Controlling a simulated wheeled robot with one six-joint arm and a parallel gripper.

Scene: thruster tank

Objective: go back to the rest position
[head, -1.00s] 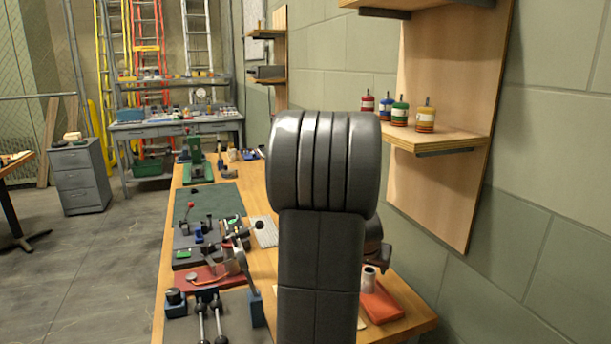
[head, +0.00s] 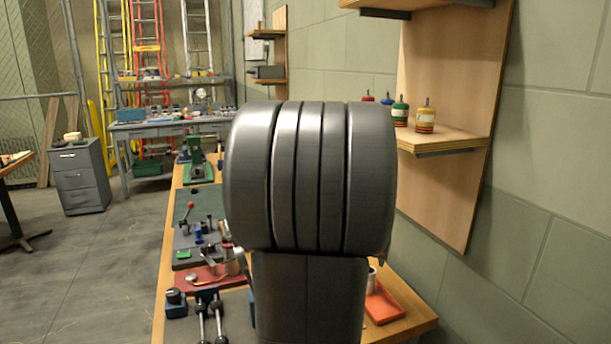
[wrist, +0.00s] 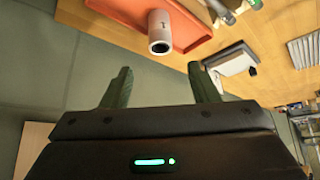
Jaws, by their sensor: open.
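My gripper (wrist: 160,88) shows in the wrist view with its two green fingers spread apart and nothing between them. It is open and empty. Beyond the fingertips in that view are a white cylinder (wrist: 160,30) and an orange-red tray (wrist: 185,32) on the wooden bench. In the head view my own arm fills the middle and hides the gripper and much of the bench (head: 415,318).
The orange-red tray also shows at the bench's right end in the head view (head: 385,305). Tools and fixtures crowd the bench's left side. The floor (head: 80,270) at left is clear.

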